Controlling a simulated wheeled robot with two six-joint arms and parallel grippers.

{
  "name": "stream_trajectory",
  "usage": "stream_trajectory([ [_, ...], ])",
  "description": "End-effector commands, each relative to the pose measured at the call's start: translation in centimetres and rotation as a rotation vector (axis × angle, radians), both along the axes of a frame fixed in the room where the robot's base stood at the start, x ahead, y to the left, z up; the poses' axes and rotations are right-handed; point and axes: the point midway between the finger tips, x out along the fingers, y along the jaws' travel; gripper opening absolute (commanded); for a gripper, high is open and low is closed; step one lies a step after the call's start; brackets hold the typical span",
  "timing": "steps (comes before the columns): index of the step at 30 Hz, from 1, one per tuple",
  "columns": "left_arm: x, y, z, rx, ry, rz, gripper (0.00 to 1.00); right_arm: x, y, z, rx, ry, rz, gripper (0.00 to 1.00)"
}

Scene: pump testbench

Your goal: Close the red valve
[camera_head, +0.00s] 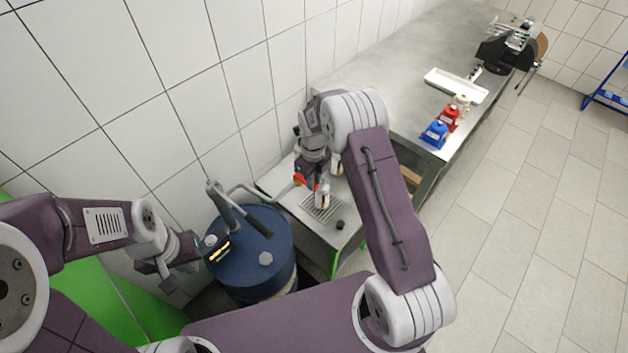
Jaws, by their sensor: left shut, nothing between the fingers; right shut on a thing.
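The red valve (299,179) shows as a small red patch above the metal bench with the drain grate, mostly hidden by my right wrist. My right gripper (314,181) reaches down over it from above and is shut on it. The exact hold and the angle of the valve's handle are hard to make out. My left gripper (168,274) is at the lower left, beside the blue drum, shut and empty.
A blue drum (262,262) with a hand pump (238,212) stands between my arms. A drain grate (322,207) lies in the bench.

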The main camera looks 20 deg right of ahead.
Motion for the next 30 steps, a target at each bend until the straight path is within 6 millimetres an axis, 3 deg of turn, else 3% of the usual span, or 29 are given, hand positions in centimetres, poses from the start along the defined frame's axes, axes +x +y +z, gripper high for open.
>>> stream_trajectory([
  [5,0.0,0.0,0.0,0.0,0.0,0.0,0.0,0.1,0.0,0.1,0.001,-0.003,-0.003,0.0],
  [6,0.0,0.0,0.0,0.0,0.0,0.0,0.0,0.1,0.0,0.1,0.001,-0.003,-0.003,0.19],
  [8,0.0,0.0,0.0,0.0,0.0,0.0,0.0,0.1,0.0,0.1,0.001,-0.003,-0.003,0.35],
  [9,0.0,0.0,0.0,0.0,0.0,0.0,0.0,0.1,0.0,0.1,0.001,-0.002,-0.002,0.38],
  [20,0.0,0.0,-0.4,0.0,0.0,0.0,0.0,0.1,0.0,0.8,0.001,-0.004,-0.001,0.38],
  [30,0.0,0.0,-2.0,0.0,0.0,0.0,0.0,0.1,0.0,7.7,0.001,-0.005,-0.001,0.38],
])
